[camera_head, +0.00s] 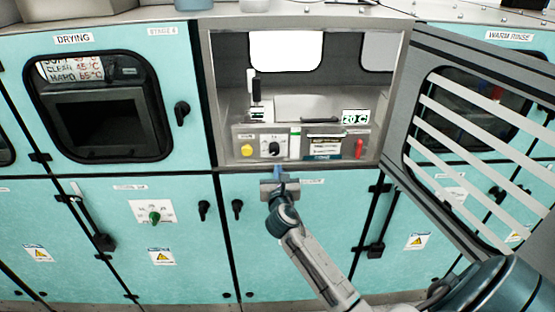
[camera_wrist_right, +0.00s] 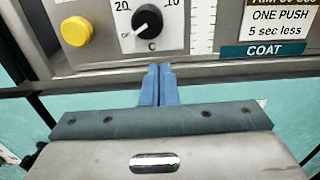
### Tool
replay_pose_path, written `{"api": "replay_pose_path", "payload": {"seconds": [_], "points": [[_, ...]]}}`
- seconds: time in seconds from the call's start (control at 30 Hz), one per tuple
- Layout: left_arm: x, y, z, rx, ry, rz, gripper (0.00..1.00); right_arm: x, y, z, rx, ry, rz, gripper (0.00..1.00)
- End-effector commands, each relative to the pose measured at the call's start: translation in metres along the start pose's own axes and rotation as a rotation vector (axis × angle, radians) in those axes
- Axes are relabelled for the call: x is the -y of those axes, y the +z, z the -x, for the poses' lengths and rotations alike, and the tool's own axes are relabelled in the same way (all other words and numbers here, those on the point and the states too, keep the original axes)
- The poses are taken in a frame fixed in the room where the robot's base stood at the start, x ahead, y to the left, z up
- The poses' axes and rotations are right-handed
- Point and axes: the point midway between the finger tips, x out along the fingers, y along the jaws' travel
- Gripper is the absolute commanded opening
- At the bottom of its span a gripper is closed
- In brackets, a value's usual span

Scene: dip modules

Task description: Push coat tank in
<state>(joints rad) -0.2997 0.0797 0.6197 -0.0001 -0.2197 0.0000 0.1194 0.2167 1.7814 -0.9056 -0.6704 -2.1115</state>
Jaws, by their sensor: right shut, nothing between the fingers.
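The coat tank (camera_head: 352,158) sits in the open bay in the middle, with a grey metal front panel. The panel carries a yellow button, a black knob and a teal COAT label (camera_head: 323,157); the label also shows in the right wrist view (camera_wrist_right: 262,50). My right gripper (camera_head: 277,171) is in front of the bay's lower edge, below the knob. Its blue fingers (camera_wrist_right: 158,72) are shut together and empty, tips just under the knob plate. I cannot tell whether they touch the panel. My left gripper is not in view.
The barred bay door (camera_head: 470,150) stands open to the right. A red handle (camera_head: 359,148) is at the panel's right. The closed DRYING door (camera_head: 105,105) is to the left. Closed teal cabinet doors (camera_head: 185,270) lie below. A yellow button (camera_wrist_right: 76,31) is left of my fingers.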

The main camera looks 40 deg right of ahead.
Motion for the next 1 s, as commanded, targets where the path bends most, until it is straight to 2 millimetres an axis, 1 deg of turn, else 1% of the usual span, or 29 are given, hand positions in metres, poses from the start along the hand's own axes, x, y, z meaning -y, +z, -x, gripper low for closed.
{"api": "replay_pose_path", "payload": {"seconds": [0.03,0.1,0.2,0.3,0.43,0.77,0.87,1.0], "points": [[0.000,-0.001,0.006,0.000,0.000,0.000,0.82,0.001,0.004,-0.011,0.000,-0.002,0.002,0.00],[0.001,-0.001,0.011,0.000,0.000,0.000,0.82,0.000,0.003,-0.021,0.000,0.000,0.001,0.00],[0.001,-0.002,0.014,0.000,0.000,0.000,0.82,0.000,0.002,-0.032,-0.001,-0.001,0.000,0.00],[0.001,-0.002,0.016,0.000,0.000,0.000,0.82,0.000,0.001,-0.040,0.000,0.000,-0.001,0.00],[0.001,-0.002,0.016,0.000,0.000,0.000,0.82,0.000,0.000,-0.044,0.000,0.000,-0.001,0.00],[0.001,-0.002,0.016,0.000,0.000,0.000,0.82,0.000,0.000,-0.045,0.000,0.000,-0.001,0.00],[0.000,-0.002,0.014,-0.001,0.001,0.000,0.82,0.000,-0.001,-0.057,0.001,-0.001,0.000,0.00],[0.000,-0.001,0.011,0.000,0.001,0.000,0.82,0.000,0.001,-0.081,0.003,0.000,-0.001,0.00]]}}
